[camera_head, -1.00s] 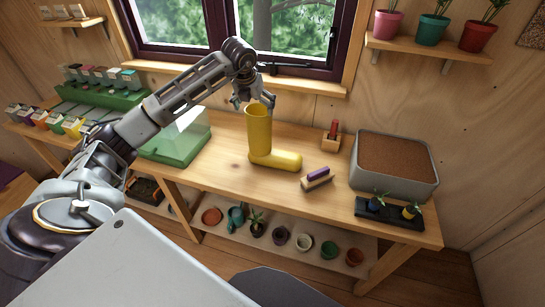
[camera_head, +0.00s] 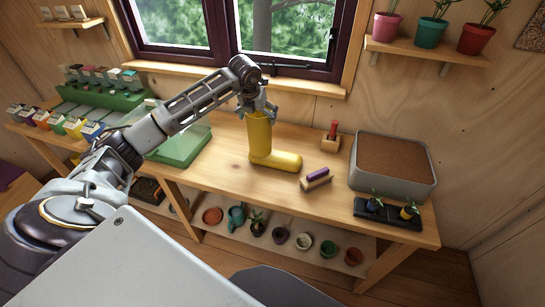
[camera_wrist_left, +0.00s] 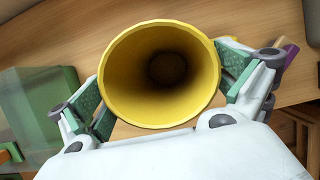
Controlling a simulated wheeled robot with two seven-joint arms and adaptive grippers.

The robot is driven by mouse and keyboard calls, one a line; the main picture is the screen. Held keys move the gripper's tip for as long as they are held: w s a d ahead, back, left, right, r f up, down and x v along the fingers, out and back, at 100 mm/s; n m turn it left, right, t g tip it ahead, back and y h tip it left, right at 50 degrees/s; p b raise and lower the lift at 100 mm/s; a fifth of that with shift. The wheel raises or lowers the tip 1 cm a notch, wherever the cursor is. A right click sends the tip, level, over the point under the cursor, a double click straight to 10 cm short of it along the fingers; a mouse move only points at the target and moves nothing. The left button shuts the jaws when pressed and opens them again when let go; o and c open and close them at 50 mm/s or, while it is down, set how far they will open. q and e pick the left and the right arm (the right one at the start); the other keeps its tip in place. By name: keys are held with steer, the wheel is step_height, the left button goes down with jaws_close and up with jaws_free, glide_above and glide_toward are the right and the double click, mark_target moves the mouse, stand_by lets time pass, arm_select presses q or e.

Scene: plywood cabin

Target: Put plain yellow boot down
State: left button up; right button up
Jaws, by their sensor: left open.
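The plain yellow boot (camera_head: 262,148) stands upright on the wooden workbench (camera_head: 222,168), its toe pointing right. My left gripper (camera_head: 257,106) is at the top of the boot shaft, coming from above. In the left wrist view the boot's round opening (camera_wrist_left: 160,75) lies between the two green-padded fingers of my left gripper (camera_wrist_left: 160,88). The fingers are spread on either side of the rim; the right one is very close to it. My right gripper is not in view.
A green propagator with a clear lid (camera_head: 185,145) stands left of the boot. A purple-topped brush (camera_head: 317,178), a small wooden block with a red piece (camera_head: 332,136) and a grey soil tray (camera_head: 394,166) are to the right. Bare bench lies in front of the boot.

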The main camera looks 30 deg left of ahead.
arm_select(q)
steer(key=shift+x, duration=0.95)
steer(key=shift+r, duration=0.1)
steer(key=c, duration=2)
steer(key=shift+r, duration=0.15)
steer(key=shift+r+b, duration=0.85)
steer(key=shift+r, duration=4.05)
